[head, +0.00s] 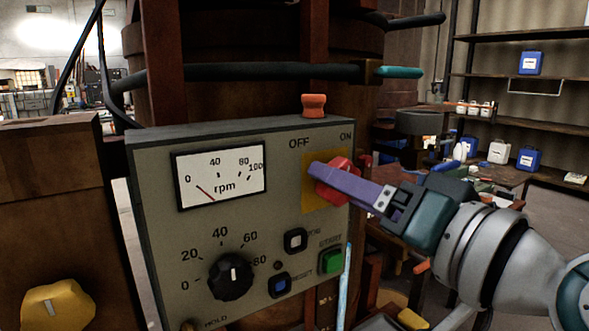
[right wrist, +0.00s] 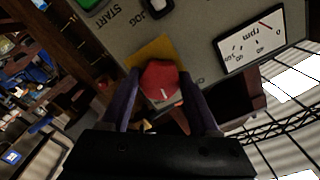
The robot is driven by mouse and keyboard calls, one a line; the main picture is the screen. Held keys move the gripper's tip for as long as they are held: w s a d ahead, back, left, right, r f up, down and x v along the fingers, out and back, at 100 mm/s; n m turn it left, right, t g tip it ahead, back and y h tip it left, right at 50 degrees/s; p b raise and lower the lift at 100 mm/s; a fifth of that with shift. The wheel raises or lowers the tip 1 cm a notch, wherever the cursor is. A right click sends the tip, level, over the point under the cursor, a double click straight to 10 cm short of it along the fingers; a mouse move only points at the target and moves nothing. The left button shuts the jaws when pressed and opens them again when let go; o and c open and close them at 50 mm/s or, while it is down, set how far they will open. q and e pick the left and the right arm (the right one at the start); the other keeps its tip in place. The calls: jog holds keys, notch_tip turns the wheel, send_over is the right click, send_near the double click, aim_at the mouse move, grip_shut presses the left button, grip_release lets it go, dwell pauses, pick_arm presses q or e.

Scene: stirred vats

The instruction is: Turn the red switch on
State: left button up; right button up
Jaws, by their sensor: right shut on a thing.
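The red switch (head: 347,170) sits on a yellow plate (head: 308,200) at the upper right of the grey control panel (head: 230,135). OFF is printed to its upper left and ON to its upper right. My right gripper (head: 322,178) has its purple fingers around the switch and is shut on it. In the right wrist view, the red switch (right wrist: 160,82) lies between the two fingers (right wrist: 163,92), with a short white mark on its face. The fingers hide part of the switch, so I cannot tell which label it points to. My left gripper is not in view.
The panel also bears an rpm meter (head: 221,176), a black dial (head: 231,277), a green START button (head: 331,261) and a blue button (head: 279,285). An orange knob (head: 314,105) stands just above the panel. A dark bar (head: 240,72) crosses behind. Shelves with containers are at right.

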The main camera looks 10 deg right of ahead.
jog(key=shift+r+m+p, duration=0.1)
jog(key=shift+m+p, duration=1)
jog(key=shift+m, duration=2.2)
jog(key=o, duration=1.4)
